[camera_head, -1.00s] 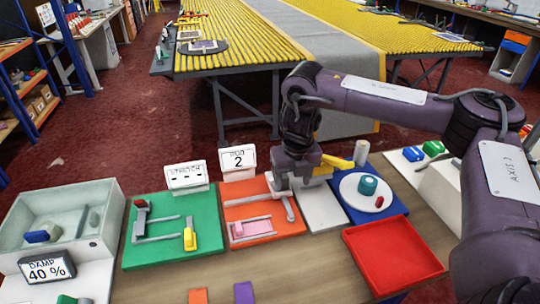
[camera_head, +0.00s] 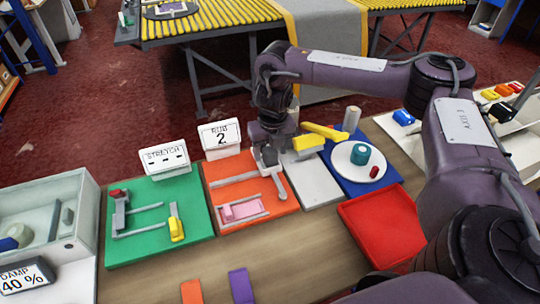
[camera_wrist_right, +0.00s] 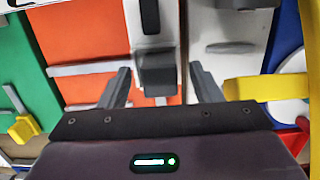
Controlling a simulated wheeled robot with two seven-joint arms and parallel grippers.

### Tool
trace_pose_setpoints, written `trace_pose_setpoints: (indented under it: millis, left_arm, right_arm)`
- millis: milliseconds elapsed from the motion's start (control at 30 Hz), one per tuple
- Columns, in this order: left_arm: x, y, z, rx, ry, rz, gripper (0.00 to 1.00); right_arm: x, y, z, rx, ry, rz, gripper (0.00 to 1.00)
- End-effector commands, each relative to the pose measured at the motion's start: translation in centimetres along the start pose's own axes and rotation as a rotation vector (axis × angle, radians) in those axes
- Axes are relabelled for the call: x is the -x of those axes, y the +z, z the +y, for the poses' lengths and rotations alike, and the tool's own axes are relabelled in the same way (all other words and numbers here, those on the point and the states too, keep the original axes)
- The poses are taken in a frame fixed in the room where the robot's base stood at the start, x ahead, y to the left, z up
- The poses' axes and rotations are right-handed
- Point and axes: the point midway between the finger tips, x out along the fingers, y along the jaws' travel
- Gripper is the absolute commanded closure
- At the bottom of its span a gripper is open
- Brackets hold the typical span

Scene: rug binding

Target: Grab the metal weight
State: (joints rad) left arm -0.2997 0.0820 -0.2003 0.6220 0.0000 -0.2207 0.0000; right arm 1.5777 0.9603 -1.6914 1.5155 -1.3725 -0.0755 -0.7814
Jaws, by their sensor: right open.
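My right gripper (camera_head: 268,160) points down over the back right part of the orange mat (camera_head: 223,168). In the right wrist view its two fingers (camera_wrist_right: 163,88) are apart. A grey block (camera_wrist_right: 158,72) shows between them; it may be the metal weight, and I cannot tell whether the fingers touch it. In the head view this spot is largely hidden by the gripper. A grey upright cylinder (camera_head: 351,119) stands at the back of the blue mat (camera_head: 340,172); it also looks metallic. My left gripper is not in view.
A yellow piece (camera_head: 309,142) lies on the white plate right of the gripper. The "2" sign (camera_head: 219,134) stands close behind left. A pink piece (camera_head: 241,210) lies on the orange mat. The green mat (camera_head: 145,240) is left and a red tray (camera_head: 385,227) right.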

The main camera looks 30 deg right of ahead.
Motion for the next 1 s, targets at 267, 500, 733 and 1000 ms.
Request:
trace_pose_setpoints:
  millis: [267, 500, 733, 1000]
  left_arm:
    - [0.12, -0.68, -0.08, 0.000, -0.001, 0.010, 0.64]
    - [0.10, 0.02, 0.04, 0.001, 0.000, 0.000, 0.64]
    - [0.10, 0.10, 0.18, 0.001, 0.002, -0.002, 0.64]
    - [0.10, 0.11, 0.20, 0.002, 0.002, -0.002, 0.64]
  right_arm:
    - [-0.49, 0.01, -0.01, 0.000, 0.000, -0.001, 0.42]
    - [-0.47, 0.01, -0.01, 0.000, 0.000, -0.001, 0.71]
    - [-0.47, 0.01, -0.03, 0.000, 0.000, -0.001, 1.00]
    - [-0.33, 0.09, 0.01, -0.001, 0.002, -0.003, 1.00]
